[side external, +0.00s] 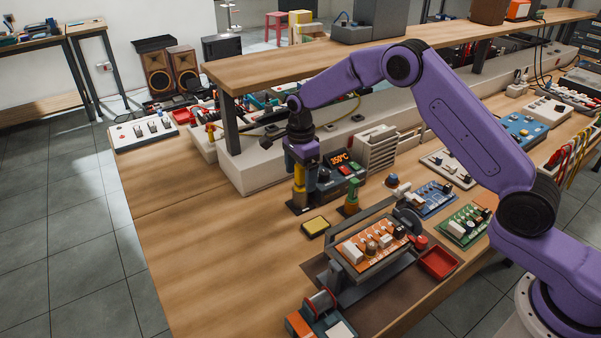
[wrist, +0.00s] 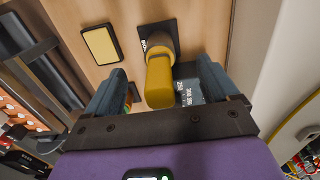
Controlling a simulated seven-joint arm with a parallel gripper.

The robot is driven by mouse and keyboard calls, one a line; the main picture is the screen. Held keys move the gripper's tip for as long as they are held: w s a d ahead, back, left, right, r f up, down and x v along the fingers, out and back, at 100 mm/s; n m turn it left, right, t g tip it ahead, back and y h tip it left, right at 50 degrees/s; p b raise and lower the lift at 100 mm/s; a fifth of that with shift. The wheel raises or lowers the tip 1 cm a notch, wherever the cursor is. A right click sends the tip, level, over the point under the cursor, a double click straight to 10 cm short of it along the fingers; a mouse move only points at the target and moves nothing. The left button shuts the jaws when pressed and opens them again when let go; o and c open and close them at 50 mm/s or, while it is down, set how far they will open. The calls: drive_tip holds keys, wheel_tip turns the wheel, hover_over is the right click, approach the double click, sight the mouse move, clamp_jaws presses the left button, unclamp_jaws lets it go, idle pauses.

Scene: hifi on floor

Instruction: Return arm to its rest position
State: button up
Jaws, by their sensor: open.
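My gripper (side external: 302,172) is over the workbench with its jaws pointing down. In the wrist view my gripper (wrist: 162,82) is open, with its two dark blue-grey fingers apart. A yellow-handled tool (side external: 299,194) stands upright on a small black base below the gripper. In the wrist view the yellow handle (wrist: 160,80) lies between the fingers, with a visible gap on each side. My purple arm reaches across from the right side of the side view, bent at the elbow, to the gripper.
A station with a 350°C display (side external: 340,158) stands just right of the gripper. A yellow pad (side external: 315,226), a framed orange circuit board (side external: 350,256) and a red tray (side external: 438,263) are nearer. A raised wooden shelf (side external: 290,73) runs behind. The bench's left front is clear.

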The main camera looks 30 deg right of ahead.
drive_tip(key=shift+r, duration=3.5)
drive_tip(key=shift+s, duration=0.1)
drive_tip(key=s+a+r+n, duration=0.2)
drive_tip(key=s+r+n, duration=0.2)
drive_tip(key=s+n, duration=0.45)
drive_tip(key=s+a+r+n, duration=0.1)
drive_tip(key=s+r+n, duration=0.2)
drive_tip(key=s+n, duration=0.55)
drive_tip(key=s+d+n, duration=0.3)
drive_tip(key=s+n, duration=0.1)
drive_tip(key=s, duration=0.4)
drive_tip(key=s+d+n, duration=0.4)
drive_tip(key=s+n, duration=0.1)
drive_tip(key=s, duration=0.4)
drive_tip(key=s+d+n, duration=0.3)
drive_tip(key=s+n, duration=0.1)
drive_tip(key=s, duration=0.5)
drive_tip(key=shift+d+f+n, duration=0.3)
